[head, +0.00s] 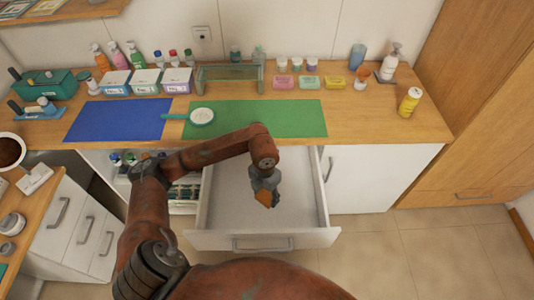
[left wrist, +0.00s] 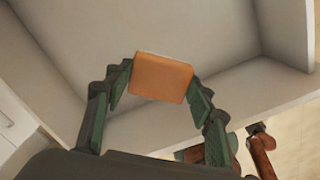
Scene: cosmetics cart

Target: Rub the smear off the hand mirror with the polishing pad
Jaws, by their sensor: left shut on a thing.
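The hand mirror (head: 202,116) lies on the counter. Its round head is on the left end of the green mat (head: 270,118) and its teal handle points left towards the blue mat. The mirror face looks pale; I cannot make out a smear at this size. My left gripper (head: 265,191) is shut on the orange-brown polishing pad (head: 267,200), above the open drawer and well apart from the mirror. In the left wrist view the pad (left wrist: 162,78) sits between the two fingers of the left gripper (left wrist: 158,90).
The open drawer (head: 230,238) sticks out below the counter and looks empty. A blue mat (head: 115,120) lies left of the mirror. Labelled boxes (head: 146,80), a glass rack (head: 230,78) and soaps (head: 309,82) stand behind the mats. A yellow bottle (head: 409,101) stands at right.

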